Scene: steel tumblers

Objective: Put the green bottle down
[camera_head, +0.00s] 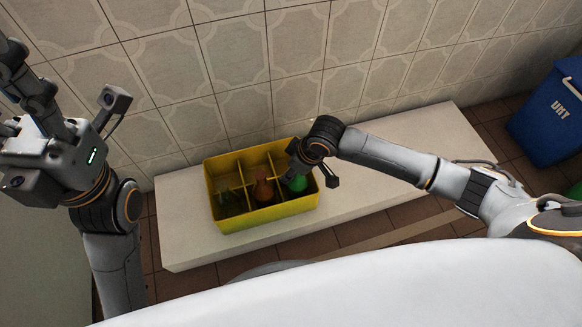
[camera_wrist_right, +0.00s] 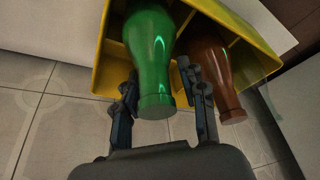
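The green bottle (camera_head: 298,184) stands in the right-hand part of the yellow crate (camera_head: 262,216). My right gripper (camera_head: 294,172) is over this part of the crate. In the right wrist view the green bottle (camera_wrist_right: 155,60) lies between the two fingers of my right gripper (camera_wrist_right: 160,85). The left finger is against the neck, and a narrow gap shows beside the right finger. I cannot tell whether the fingertips press on the bottle. The bottle's base is hidden in the crate. My left gripper (camera_head: 112,100) is raised at the left, away from the crate, with its fingers unclear.
A brown bottle (camera_head: 263,190) stands in the compartment beside the green one, close to my right finger. A dark bottle (camera_head: 230,203) is further left in the crate. The crate rests on a white bench (camera_head: 185,235) against a tiled wall. A blue bin (camera_head: 550,115) stands far right.

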